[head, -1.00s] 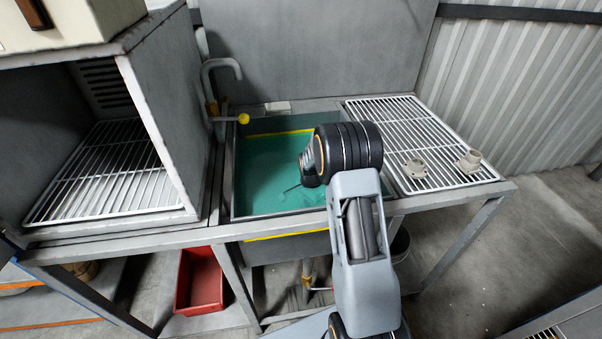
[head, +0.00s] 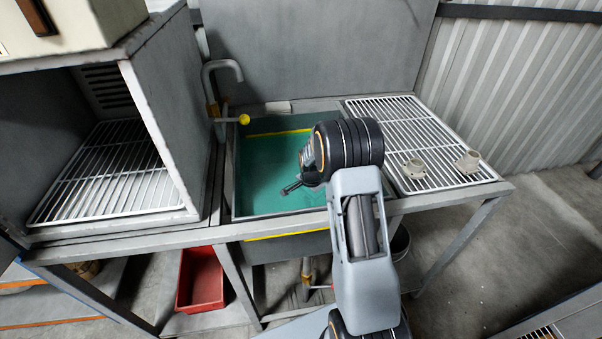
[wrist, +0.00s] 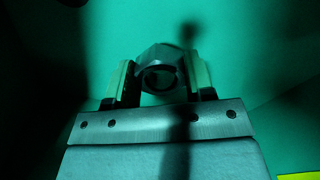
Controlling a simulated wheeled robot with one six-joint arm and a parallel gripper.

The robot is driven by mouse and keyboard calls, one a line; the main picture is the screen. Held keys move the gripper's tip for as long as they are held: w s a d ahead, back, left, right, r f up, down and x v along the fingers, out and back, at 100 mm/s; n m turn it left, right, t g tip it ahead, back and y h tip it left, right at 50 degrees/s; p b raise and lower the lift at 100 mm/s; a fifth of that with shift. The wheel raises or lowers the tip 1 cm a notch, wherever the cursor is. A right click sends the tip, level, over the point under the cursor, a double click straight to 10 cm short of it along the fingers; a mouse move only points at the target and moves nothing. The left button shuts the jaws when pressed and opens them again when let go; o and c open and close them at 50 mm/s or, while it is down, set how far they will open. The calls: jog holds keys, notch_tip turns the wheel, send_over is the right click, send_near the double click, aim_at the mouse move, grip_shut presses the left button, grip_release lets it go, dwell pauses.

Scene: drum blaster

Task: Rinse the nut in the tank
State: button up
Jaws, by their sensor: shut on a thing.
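The tank (head: 236,175) is a sink basin of green liquid with yellow edging, in the middle of the bench. My arm reaches over it from the front right. In the wrist view my gripper (wrist: 160,74) is shut on the nut (wrist: 152,56), a grey metal ring with a faceted outside, held between two pale-faced fingers with its hole facing the camera. Green fills the view around it. In the head view the gripper tip (head: 291,189) shows small and dark over the liquid; the nut cannot be made out clearly there. Whether it touches the liquid cannot be told.
A bent tap (head: 222,66) with a yellow-tipped lever (head: 243,119) stands at the tank's back left. A grey cabinet (head: 165,100) with a wire shelf borders the left. On the right rack (head: 400,120) lie a flanged part (head: 413,169) and a fitting (head: 467,162). A red bin (head: 200,280) sits below.

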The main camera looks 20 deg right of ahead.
notch_tip(320, 180, up, 26)
jog(key=p, duration=1.8)
jog(key=shift+r, duration=0.25)
